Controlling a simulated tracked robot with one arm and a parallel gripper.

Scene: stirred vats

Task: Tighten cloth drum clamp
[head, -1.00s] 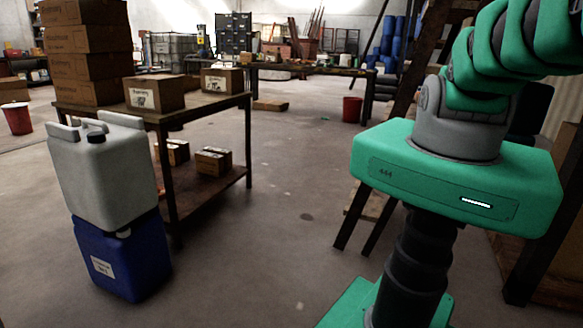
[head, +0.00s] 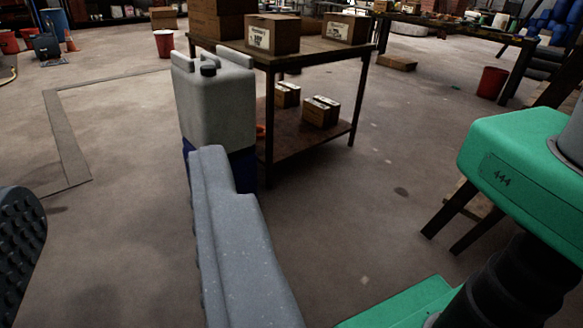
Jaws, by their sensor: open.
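No clamp or cloth drum can be made out in the head view. My gripper (head: 115,185) is open, with bare floor showing between its fingers. One smooth grey finger rises in the middle of the picture, and a dark, studded finger pad shows at the left edge. The grey finger covers part of a blue canister (head: 247,172) that has a grey-white canister (head: 215,105) stacked on it. I see nothing held between the fingers.
A brown table (head: 310,62) with cardboard boxes (head: 272,34) on top and on its lower shelf stands behind the canisters. A red bucket (head: 491,82) stands at the right and another red bucket (head: 164,44) at the back left. The floor at left is mostly clear.

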